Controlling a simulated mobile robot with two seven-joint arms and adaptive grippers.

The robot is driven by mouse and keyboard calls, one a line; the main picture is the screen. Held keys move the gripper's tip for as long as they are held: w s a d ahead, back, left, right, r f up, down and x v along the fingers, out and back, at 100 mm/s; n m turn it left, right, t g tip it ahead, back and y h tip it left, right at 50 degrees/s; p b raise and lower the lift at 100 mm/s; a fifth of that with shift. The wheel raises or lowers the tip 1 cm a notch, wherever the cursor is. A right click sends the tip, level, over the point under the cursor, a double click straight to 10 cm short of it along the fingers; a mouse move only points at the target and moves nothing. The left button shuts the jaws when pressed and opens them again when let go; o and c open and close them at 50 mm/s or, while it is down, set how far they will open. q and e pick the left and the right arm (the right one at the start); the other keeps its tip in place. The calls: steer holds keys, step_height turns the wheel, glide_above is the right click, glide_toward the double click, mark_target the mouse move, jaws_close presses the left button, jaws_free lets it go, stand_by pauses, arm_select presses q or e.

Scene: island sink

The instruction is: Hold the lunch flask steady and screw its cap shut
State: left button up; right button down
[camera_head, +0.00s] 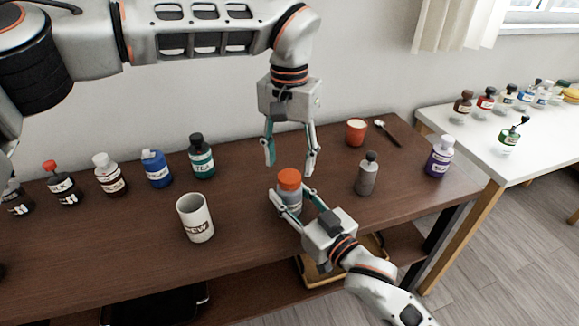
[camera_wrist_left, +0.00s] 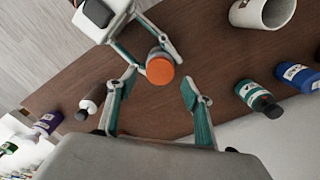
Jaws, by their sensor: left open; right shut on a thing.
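The lunch flask (camera_head: 291,203) stands upright on the brown table, with an orange cap (camera_head: 289,179) on top. Its grey-blue body is partly hidden by my right gripper (camera_head: 290,206), which is shut on it from the front right. My left gripper (camera_head: 291,166) is open, pointing down from above, with its fingertips a little above and either side of the cap. In the left wrist view the orange cap (camera_wrist_left: 160,71) shows beyond the open fingers of my left gripper (camera_wrist_left: 154,92), with nothing between them. Whether the cap is tight, I cannot tell.
A white mug (camera_head: 195,219) stands left of the flask, and a grey bottle (camera_head: 367,174) stands to its right. Several bottles, including a green one (camera_head: 202,160), line the back left. An orange-red cup (camera_head: 356,132) and a purple bottle (camera_head: 439,158) stand further right.

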arm_select(q)
steer(key=shift+r, duration=0.65)
steer(key=shift+c, duration=0.4)
